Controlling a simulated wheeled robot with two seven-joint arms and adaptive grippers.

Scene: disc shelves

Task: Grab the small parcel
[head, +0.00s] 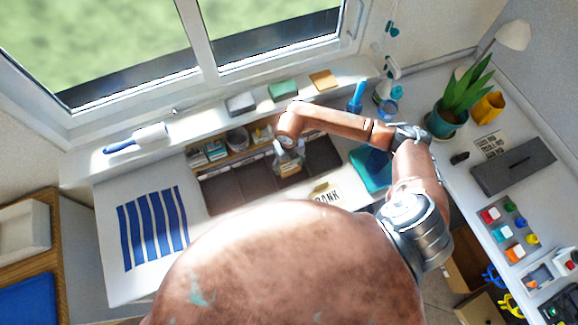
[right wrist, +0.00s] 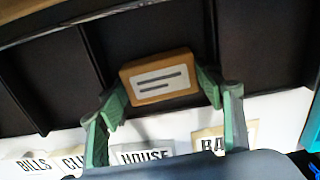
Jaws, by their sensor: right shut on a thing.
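The small parcel (right wrist: 160,77) is a tan-orange box with a white label bearing dark lines. In the right wrist view it sits between the green fingers of my right gripper (right wrist: 160,93), which are closed on its two sides. In the head view my right gripper (head: 289,160) is over the dark compartments of the sorting shelf (head: 232,188), reaching in from the right. The parcel is hard to make out there. Whether it touches the compartment floor I cannot tell. My left gripper is not in view.
Compartment dividers stand close around the parcel. Labels along the front edge include HOUSE (right wrist: 147,155) and BANK (head: 328,193). A window ledge (head: 205,120) with small blocks runs behind. A striped blue-and-white sheet (head: 153,228) lies left. A potted plant (head: 446,122) stands right.

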